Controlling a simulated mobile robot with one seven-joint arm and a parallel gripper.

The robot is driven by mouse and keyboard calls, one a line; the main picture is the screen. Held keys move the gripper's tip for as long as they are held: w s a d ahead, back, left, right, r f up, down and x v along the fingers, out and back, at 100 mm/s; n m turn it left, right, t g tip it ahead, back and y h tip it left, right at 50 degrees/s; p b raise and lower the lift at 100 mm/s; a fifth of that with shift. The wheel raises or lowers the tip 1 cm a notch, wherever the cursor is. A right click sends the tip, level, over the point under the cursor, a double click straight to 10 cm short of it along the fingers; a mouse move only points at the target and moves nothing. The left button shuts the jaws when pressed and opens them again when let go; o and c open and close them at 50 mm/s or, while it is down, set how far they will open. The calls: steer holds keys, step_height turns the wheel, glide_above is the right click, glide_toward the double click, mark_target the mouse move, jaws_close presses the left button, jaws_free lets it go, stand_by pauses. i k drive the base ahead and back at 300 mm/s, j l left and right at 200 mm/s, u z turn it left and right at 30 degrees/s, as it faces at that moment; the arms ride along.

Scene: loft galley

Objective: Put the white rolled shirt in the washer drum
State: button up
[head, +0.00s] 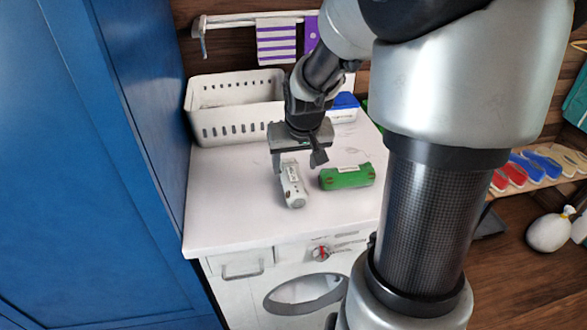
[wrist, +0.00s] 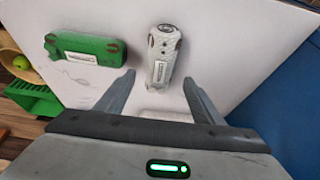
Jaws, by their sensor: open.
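The white rolled shirt (head: 292,186) lies on the white countertop, with a small label on it. It also shows in the wrist view (wrist: 163,55), its near end close to the gap between my fingers. My gripper (head: 299,162) is open and points down just above the shirt's far end, with nothing held. In the wrist view my gripper (wrist: 159,80) has its fingers spread to either side of the shirt's line. The washer's round front (head: 304,294) is below the counter edge; my arm hides its right side, and I cannot tell whether its door is open.
A green rolled shirt (head: 347,177) lies right of the white one. A white basket (head: 236,112) and a blue-lidded box (head: 344,106) stand at the back. A tall blue cabinet (head: 100,150) walls off the left. The counter's front left is clear.

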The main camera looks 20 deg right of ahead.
mark_target(292, 284)
steer(key=k+j+z, duration=0.1)
steer(key=j+z, duration=0.4)
steer(key=k+j+z, duration=0.15)
steer(key=j+z, duration=0.35)
steer(key=l, duration=0.1)
